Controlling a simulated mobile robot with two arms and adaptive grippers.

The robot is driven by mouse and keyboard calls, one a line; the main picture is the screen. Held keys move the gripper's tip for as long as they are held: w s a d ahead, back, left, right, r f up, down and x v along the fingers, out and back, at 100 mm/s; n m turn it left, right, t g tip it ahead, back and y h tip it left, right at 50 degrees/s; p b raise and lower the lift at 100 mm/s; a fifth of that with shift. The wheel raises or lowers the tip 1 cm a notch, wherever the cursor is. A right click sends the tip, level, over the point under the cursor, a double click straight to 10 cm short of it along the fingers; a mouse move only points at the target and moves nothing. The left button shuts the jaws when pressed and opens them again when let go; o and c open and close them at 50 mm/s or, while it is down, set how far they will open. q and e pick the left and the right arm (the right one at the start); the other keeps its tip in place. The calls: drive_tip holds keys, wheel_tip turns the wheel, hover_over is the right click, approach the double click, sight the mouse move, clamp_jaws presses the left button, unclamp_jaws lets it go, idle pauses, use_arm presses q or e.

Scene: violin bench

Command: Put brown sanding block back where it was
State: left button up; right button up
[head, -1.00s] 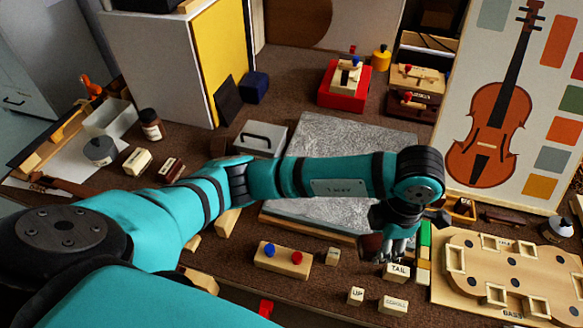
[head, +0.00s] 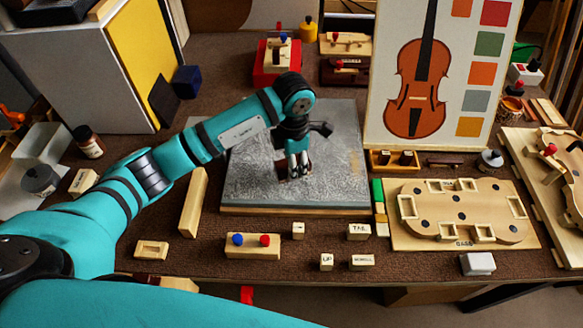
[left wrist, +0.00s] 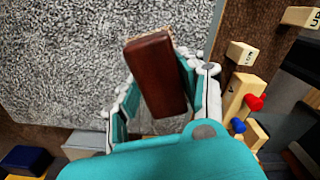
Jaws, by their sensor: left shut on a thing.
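My left gripper (head: 299,172) is shut on the brown sanding block (left wrist: 157,75) and holds it over the grey textured slab (head: 335,185). In the left wrist view the gripper's fingers (left wrist: 160,105) lie along both sides of the block, and the slab's grey surface (left wrist: 60,60) is behind it. In the head view the block is mostly hidden by the fingers. I cannot tell whether the block touches the slab. My right gripper is in neither view.
Small lettered blocks, TAIL (head: 358,232) among them, stand in front of the slab. A wooden block with blue and red knobs (head: 252,246) is front left. A violin-shaped jig board (head: 400,238) lies to the right, with a violin panel (head: 375,110) behind. A long wooden bar (head: 193,203) lies left.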

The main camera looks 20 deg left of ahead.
use_arm(q)
drive_tip(key=f, duration=0.2)
drive_tip(key=f+p, duration=0.1)
drive_tip(key=shift+w+a+f, duration=0.15)
drive_tip(key=shift+a, duration=0.1)
drive_tip(key=shift+f, duration=0.15)
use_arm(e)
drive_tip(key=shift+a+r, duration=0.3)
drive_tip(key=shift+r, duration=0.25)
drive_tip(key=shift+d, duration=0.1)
use_arm(q)
drive_tip(key=shift+f+b, duration=0.25)
drive_tip(key=shift+b, duration=0.05)
drive_tip(key=o, duration=1.1)
drive_tip(key=shift+r, duration=0.1)
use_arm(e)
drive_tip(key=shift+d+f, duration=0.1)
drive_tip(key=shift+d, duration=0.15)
